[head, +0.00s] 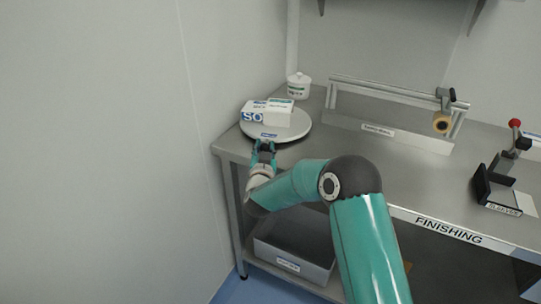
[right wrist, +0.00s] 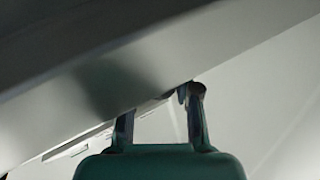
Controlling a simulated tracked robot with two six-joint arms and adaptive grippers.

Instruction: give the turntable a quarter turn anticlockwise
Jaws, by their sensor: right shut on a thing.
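The turntable (head: 291,132) is a round, pale grey disc near the left end of the steel bench in the head view. A blue-and-white label sits on its front rim, and white boxes (head: 279,112) stand on it. My right gripper (head: 265,147) is at the turntable's front-left rim, shut on its edge. The exact contact is too small to make out. In the right wrist view the two dark fingers (right wrist: 160,118) reach up to a large, slanted grey surface, and the held part is mostly hidden. My left gripper is not in view.
A white lidded tub (head: 299,87) stands behind the turntable. A roll holder (head: 395,95) and a black bracket fixture (head: 495,185) stand to the right on the bench (head: 385,165). A grey bin (head: 290,255) is below. A wall is close on the left.

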